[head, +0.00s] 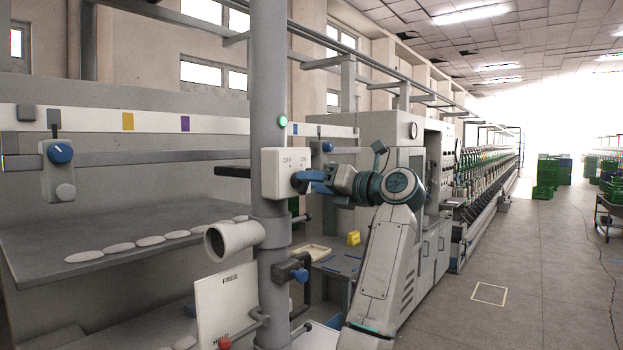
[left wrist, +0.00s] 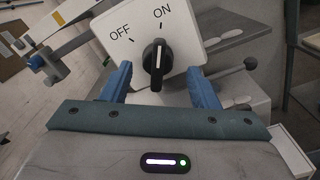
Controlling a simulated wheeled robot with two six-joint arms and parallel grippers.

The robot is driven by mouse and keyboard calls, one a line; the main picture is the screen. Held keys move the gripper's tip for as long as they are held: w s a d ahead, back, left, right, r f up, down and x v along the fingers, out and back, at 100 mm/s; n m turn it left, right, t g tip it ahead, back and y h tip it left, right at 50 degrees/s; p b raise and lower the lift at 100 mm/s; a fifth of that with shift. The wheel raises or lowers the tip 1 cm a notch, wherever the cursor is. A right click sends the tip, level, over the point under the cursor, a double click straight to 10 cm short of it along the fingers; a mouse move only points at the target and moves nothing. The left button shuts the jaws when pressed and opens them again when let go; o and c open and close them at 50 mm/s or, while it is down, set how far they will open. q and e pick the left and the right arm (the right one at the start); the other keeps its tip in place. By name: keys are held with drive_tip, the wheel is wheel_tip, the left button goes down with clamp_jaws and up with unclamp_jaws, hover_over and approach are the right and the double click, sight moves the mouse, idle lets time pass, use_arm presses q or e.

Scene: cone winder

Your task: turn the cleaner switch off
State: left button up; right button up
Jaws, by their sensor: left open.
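The cleaner switch is a white box (head: 272,174) on the grey column in the head view, marked OFF and ON. In the left wrist view its white face (left wrist: 185,30) carries a black knob (left wrist: 157,62). The knob's white line points up towards the ON mark, not the OFF mark at upper left. My left gripper (head: 305,180) is at the box's right side. Its blue fingers (left wrist: 160,72) are open, one on each side of the knob, with gaps visible on both sides. My right gripper is not in view.
A green lamp (head: 283,120) glows on the column (head: 269,70) above the box. A white pipe (head: 233,239) and a FREE plate (head: 228,300) are below. A blue-knobbed unit (head: 58,168) hangs at left. Open floor (head: 535,270) lies at right.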

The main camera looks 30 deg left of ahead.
use_arm(q)
drive_tip(key=shift+a, duration=1)
drive_tip(key=shift+c, duration=0.2)
drive_tip(key=c, duration=0.9)
drive_tip(key=shift+c, duration=0.2)
